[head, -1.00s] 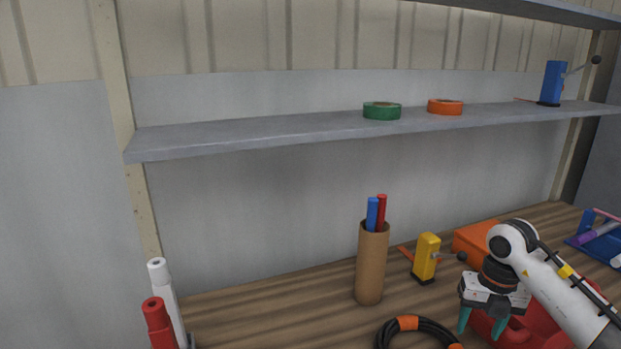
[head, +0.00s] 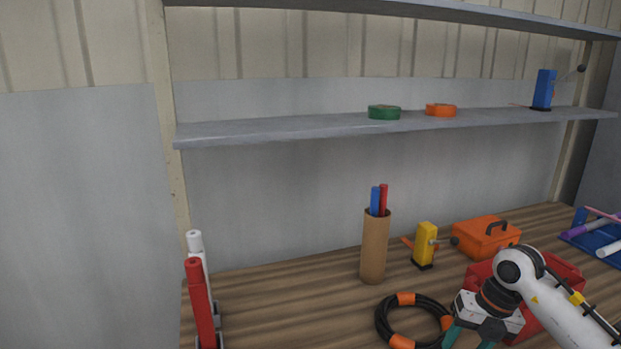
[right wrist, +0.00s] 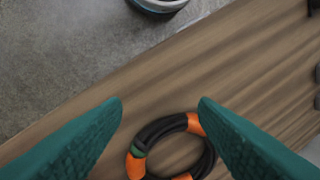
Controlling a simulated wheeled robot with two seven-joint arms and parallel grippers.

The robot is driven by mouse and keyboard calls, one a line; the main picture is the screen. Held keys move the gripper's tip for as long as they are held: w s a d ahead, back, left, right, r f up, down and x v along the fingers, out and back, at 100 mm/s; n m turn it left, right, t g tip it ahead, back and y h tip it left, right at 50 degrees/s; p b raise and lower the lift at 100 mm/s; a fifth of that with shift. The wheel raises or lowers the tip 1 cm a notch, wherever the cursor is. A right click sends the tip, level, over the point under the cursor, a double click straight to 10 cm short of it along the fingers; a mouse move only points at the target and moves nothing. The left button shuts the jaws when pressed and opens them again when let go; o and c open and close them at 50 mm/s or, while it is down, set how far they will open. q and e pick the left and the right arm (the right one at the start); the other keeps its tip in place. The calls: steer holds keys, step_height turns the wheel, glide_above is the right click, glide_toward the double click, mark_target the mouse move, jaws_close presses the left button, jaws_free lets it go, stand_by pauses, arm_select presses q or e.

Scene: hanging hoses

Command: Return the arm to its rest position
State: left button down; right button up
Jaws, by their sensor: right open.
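My right arm comes in from the lower right of the head view. Its gripper (head: 470,335) points down over the wooden bench, in front of a red bin. In the right wrist view its two teal fingers (right wrist: 160,108) are wide apart with nothing held between them. A coiled black hose with orange bands (head: 412,320) lies on the bench just left of the gripper. The hose coil also shows in the right wrist view (right wrist: 208,155), below and between the fingers, apart from them. My left gripper is not in view.
The red bin (head: 568,275) is behind the right arm. An orange toolbox (head: 486,240), a yellow device (head: 425,243) and a cardboard tube with markers (head: 374,250) stand farther back. Red and white rolls (head: 200,310) stand at left. A shelf (head: 280,130) spans above with two tape rolls.

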steer(key=s+a+r+n+t+y, duration=0.2)
steer(key=a+y, duration=0.8)
steer(key=a, duration=0.9)
step_height(320, 180, up, 8)
steer(key=s+a+m+t+y, duration=0.1)
steer(key=a+m+t+y, duration=0.2)
steer(key=m+t+y, duration=0.35)
steer(key=d+f+m+t+h, duration=0.1)
steer(key=d+m+t+h, duration=0.7)
steer(key=m+t+h, duration=0.6)
steer(key=s+d+f+m+g+h, duration=0.3)
steer(key=d+f+m+g, duration=0.1)
steer(key=f+m, duration=0.2)
steer(key=s+d+f+m+g+h, duration=0.25)
steer(key=f+m+g+h, duration=0.2)
steer(key=f, duration=0.25)
steer(key=s+a+f+m+g+y, duration=0.1)
steer(key=s+f+g, duration=0.5)
steer(key=s, duration=0.4)
steer(key=s+f+m+g+y, duration=0.2)
steer(key=s+f+g, duration=0.35)
steer(key=s, duration=0.45)
step_height(320, 180, down, 24)
steer(key=s+d+f+g, duration=0.2)
steer(key=s+f, duration=1.5)
steer(key=shift+d+f+n+p, duration=0.25)
steer(key=shift+n+p, duration=0.05)
steer(key=shift+p, duration=0.15)
